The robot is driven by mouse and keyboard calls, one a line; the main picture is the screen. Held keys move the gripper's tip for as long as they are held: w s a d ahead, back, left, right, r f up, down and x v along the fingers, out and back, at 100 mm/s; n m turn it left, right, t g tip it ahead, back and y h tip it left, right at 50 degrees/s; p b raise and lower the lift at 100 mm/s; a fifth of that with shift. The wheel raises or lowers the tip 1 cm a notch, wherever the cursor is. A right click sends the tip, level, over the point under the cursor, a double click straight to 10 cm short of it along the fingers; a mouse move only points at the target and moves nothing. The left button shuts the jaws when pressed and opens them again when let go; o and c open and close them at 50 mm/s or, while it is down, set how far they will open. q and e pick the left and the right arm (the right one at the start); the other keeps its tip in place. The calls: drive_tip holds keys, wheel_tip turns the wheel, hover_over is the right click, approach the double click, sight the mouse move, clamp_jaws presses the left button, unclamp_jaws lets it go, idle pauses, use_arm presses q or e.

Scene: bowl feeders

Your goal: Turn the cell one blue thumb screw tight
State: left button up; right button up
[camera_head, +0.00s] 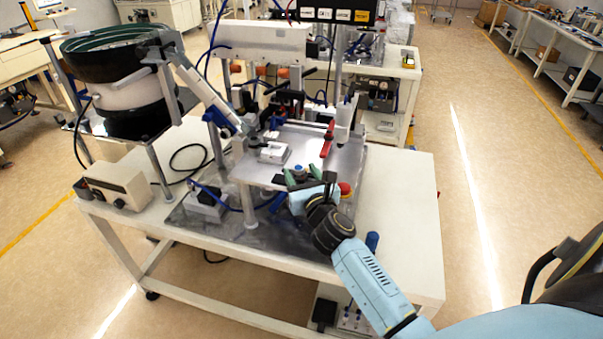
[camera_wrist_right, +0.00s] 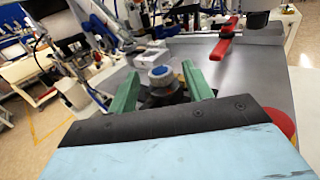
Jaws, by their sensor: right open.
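The blue thumb screw (camera_wrist_right: 161,74) has a blue top and a pale ridged side. It stands upright on a dark mount on the grey metal plate (camera_wrist_right: 250,68). In the head view the screw (camera_head: 299,168) is small, just beyond my right gripper (camera_head: 302,173). My right gripper also shows in the right wrist view (camera_wrist_right: 162,88). Its green fingers are open, one on each side of the screw, with a gap on both sides. The dark palm edge hides the lower part of the mount. My left gripper is not in view.
A red handle (camera_head: 328,140) and a white block (camera_head: 273,152) are on the plate beyond the screw. A red button (camera_head: 345,189) is close to the right of my gripper. A bowl feeder (camera_head: 125,80) stands at the left. The table's right side (camera_head: 405,210) is clear.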

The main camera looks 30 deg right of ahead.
drive_tip(key=shift+w, duration=0.15)
drive_tip(key=c, duration=1)
drive_tip(key=m+h+b, duration=0.1)
drive_tip(key=m+g+h+b, duration=0.1)
drive_tip(key=h+b, duration=0.1)
drive_tip(key=m+g+h+b, duration=0.1)
drive_tip(key=h+b, duration=0.1)
drive_tip(key=shift+w+a+f+m, duration=0.2)
drive_tip(key=shift+a+m, duration=0.2)
drive_tip(key=shift+o, duration=0.2)
drive_tip(key=shift+r+m+g+h+b, duration=0.15)
drive_tip(key=shift+m+g+h+b, duration=0.2)
drive_tip(key=shift+h+b, duration=0.25)
drive_tip(key=o, duration=1)
drive_tip(key=shift+c, duration=0.2)
